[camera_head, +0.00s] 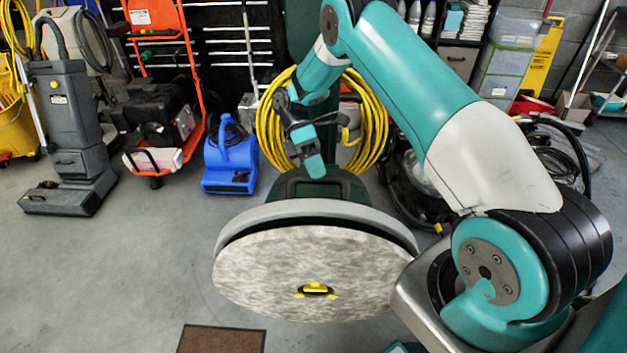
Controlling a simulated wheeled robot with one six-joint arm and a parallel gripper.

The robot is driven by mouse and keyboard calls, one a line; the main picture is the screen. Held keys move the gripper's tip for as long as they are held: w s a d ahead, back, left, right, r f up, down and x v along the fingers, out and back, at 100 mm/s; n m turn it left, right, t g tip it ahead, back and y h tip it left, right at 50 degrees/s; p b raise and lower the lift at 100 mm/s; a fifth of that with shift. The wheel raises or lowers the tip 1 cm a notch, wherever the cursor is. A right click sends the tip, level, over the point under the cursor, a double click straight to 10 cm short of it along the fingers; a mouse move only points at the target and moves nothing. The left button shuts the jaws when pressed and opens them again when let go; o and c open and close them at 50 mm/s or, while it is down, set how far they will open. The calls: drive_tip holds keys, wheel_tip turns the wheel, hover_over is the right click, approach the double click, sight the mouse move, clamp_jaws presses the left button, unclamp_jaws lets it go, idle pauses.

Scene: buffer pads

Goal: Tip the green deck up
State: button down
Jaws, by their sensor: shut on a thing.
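The green deck (342,188) of the floor buffer stands in the middle, tilted up so its underside faces me. A grey rim (262,215) runs around its top edge. A round mottled off-white pad (300,260) covers the underside. A yellow and black centre piece (315,290) sits in the pad, below its middle. My gripper (314,172) reaches down from above and is shut at the top of the green deck. The exact spot held is hidden behind the finger. The far side of the deck is hidden.
A yellow hose coil (375,125) hangs behind the deck. A blue blower (231,160), an orange-framed machine (188,70) and a grey upright machine (65,130) stand to the left. A brown mat (220,340) lies in front. The grey floor at left is clear.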

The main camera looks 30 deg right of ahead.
drive_tip(key=shift+w+d+r+p, duration=0.3)
drive_tip(key=shift+w+d, duration=0.15)
drive_tip(key=shift+w, duration=0.25)
drive_tip(key=shift+w+d+r+p, duration=0.15)
drive_tip(key=shift+w+d+r, duration=0.2)
drive_tip(key=shift+w, duration=0.35)
drive_tip(key=shift+f, duration=0.1)
drive_tip(key=c, duration=0.9)
unclamp_jaws()
drive_tip(key=shift+d, duration=0.1)
